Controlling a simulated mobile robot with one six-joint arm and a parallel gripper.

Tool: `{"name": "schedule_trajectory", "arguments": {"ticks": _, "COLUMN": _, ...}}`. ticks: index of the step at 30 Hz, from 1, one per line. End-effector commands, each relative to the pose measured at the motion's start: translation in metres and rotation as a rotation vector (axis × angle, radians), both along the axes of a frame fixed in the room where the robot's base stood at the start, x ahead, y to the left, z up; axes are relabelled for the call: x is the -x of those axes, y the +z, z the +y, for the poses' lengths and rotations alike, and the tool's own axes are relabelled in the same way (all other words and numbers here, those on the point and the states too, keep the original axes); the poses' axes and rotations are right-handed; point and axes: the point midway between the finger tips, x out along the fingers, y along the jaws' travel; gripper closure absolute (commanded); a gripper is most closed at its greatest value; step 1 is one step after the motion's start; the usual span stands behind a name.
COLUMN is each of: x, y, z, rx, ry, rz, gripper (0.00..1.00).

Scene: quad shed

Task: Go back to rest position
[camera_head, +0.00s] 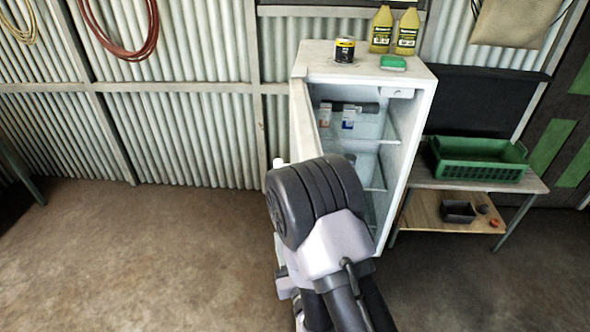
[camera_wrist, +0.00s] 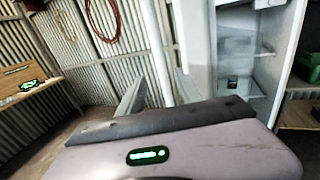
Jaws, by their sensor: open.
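My gripper (camera_wrist: 160,90) is open, with a grey finger showing in the wrist view behind the pale housing with a green light. A white upright bar, which looks like the fridge door's handle, stands close to the fingers; I cannot tell whether they touch it. In the head view my arm hides the gripper. The white fridge (camera_head: 408,130) stands open, its door (camera_head: 301,125) swung out on the left side. The fridge also shows at the right of the wrist view (camera_wrist: 284,50).
On the fridge top stand a dark can (camera_head: 344,51), a green-topped box (camera_head: 393,63) and two yellow bottles (camera_head: 381,30). A green crate (camera_head: 478,172) sits on a table at the right. The floor at left (camera_head: 130,250) is clear. Corrugated walls close the back.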

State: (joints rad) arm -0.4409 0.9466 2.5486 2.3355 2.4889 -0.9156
Motion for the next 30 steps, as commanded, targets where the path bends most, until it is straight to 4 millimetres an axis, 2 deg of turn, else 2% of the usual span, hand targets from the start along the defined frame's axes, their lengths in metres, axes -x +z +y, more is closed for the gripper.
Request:
{"name": "schedule_trajectory", "arguments": {"ticks": 2, "x": -0.002, "y": 0.008, "z": 0.01, "rx": -0.024, "ry": 0.044, "rz": -0.011, "gripper": 0.59}}
{"name": "schedule_trajectory", "arguments": {"ticks": 4, "x": -0.001, "y": 0.029, "z": 0.036, "rx": -0.071, "ry": 0.163, "rz": -0.036, "gripper": 0.59}}
{"name": "schedule_trajectory", "arguments": {"ticks": 5, "x": 0.002, "y": 0.042, "z": 0.051, "rx": -0.093, "ry": 0.238, "rz": -0.053, "gripper": 0.59}}
{"name": "schedule_trajectory", "arguments": {"ticks": 7, "x": 0.02, "y": 0.08, "z": 0.087, "rx": -0.128, "ry": 0.449, "rz": -0.105, "gripper": 0.59}}
{"name": "schedule_trajectory", "arguments": {"ticks": 8, "x": 0.033, "y": 0.096, "z": 0.101, "rx": -0.127, "ry": 0.548, "rz": -0.13, "gripper": 0.59}}
{"name": "schedule_trajectory", "arguments": {"ticks": 9, "x": 0.054, "y": 0.115, "z": 0.117, "rx": -0.112, "ry": 0.681, "rz": -0.165, "gripper": 0.59}}
{"name": "schedule_trajectory", "arguments": {"ticks": 11, "x": 0.094, "y": 0.138, "z": 0.134, "rx": -0.049, "ry": 0.883, "rz": -0.222, "gripper": 0.59}}
{"name": "schedule_trajectory", "arguments": {"ticks": 12, "x": 0.125, "y": 0.147, "z": 0.14, "rx": 0.024, "ry": 1.019, "rz": -0.26, "gripper": 0.59}}
{"name": "schedule_trajectory", "arguments": {"ticks": 14, "x": 0.173, "y": 0.146, "z": 0.139, "rx": 0.186, "ry": 1.21, "rz": -0.313, "gripper": 0.59}}
{"name": "schedule_trajectory", "arguments": {"ticks": 15, "x": 0.202, "y": 0.138, "z": 0.131, "rx": 0.322, "ry": 1.318, "rz": -0.342, "gripper": 0.59}}
{"name": "schedule_trajectory", "arguments": {"ticks": 16, "x": 0.221, "y": 0.127, "z": 0.122, "rx": 0.44, "ry": 1.388, "rz": -0.359, "gripper": 0.59}}
{"name": "schedule_trajectory", "arguments": {"ticks": 18, "x": 0.25, "y": 0.094, "z": 0.091, "rx": 0.757, "ry": 1.503, "rz": -0.384, "gripper": 0.59}}
{"name": "schedule_trajectory", "arguments": {"ticks": 19, "x": 0.256, "y": 0.079, "z": 0.073, "rx": 0.907, "ry": 1.529, "rz": -0.385, "gripper": 0.59}}
{"name": "schedule_trajectory", "arguments": {"ticks": 21, "x": 0.256, "y": 0.049, "z": 0.025, "rx": 1.266, "ry": 1.539, "rz": -0.371, "gripper": 0.59}}
{"name": "schedule_trajectory", "arguments": {"ticks": 24, "x": 0.238, "y": 0.031, "z": -0.041, "rx": 1.706, "ry": 1.456, "rz": -0.319, "gripper": 0.59}}
{"name": "schedule_trajectory", "arguments": {"ticks": 27, "x": 0.221, "y": 0.036, "z": -0.09, "rx": 2.01, "ry": 1.342, "rz": -0.265, "gripper": 0.59}}
{"name": "schedule_trajectory", "arguments": {"ticks": 30, "x": 0.212, "y": 0.046, "z": -0.117, "rx": 2.172, "ry": 1.264, "rz": -0.23, "gripper": 0.59}}
